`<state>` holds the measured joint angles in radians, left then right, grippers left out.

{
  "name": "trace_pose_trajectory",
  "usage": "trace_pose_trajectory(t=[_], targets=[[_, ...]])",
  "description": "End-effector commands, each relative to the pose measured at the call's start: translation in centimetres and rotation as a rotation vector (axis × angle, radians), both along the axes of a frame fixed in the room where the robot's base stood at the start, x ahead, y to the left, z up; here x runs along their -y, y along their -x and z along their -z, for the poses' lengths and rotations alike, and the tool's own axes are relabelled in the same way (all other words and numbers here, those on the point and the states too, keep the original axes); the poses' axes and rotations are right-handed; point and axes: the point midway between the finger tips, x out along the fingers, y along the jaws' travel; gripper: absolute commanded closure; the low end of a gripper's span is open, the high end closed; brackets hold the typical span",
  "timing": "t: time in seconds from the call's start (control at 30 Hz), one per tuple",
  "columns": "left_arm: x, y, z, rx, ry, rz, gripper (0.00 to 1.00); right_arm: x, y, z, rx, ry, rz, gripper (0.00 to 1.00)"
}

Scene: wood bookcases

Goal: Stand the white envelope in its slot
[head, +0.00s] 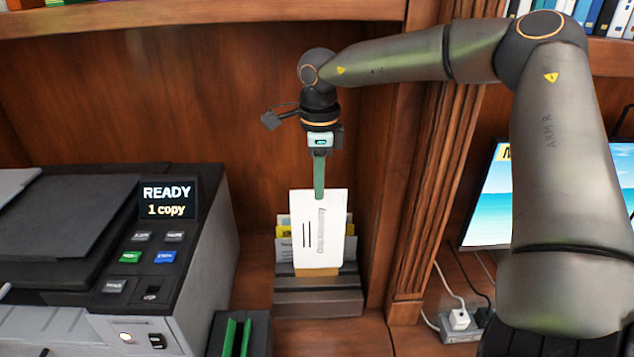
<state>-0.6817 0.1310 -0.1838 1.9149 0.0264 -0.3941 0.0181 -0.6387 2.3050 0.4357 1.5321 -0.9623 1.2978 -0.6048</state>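The white envelope (331,215), with dark printed lines, is upright and slightly tilted over the dark slotted rack (318,302). My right gripper (319,192) is above it, with its green fingers pointing down and meeting the envelope's top edge. They look shut on it. The envelope's lower edge overlaps the rack in the picture; I cannot tell whether it is inside a slot. Yellow and grey-white papers (283,247) stand in the rack behind it. A tan piece (305,272) shows just below the envelope. My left gripper is not in view.
A printer (184,262) with a "READY 1 copy" screen stands at the left. A small dark holder (262,333) with green strips is at the front. A wooden post (420,180) rises to the right. Chargers (459,318) and a monitor (489,210) lie beyond it.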

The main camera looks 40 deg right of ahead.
Motion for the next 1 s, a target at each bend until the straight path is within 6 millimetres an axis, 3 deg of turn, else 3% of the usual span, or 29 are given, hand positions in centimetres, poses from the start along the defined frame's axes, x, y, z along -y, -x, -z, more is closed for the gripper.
trace_pose_trajectory(t=[0.13, 0.7, 1.0], targets=[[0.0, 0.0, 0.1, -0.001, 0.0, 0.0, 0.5, 0.0, 0.0, -0.3, 0.002, 0.003, 0.0, 1.0], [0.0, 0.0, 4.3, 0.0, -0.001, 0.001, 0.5, 0.0, 0.0, 4.7, -0.001, 0.002, -0.001, 1.0], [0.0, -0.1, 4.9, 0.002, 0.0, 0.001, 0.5, 0.0, 0.0, 5.6, -0.001, 0.002, -0.001, 1.0]])
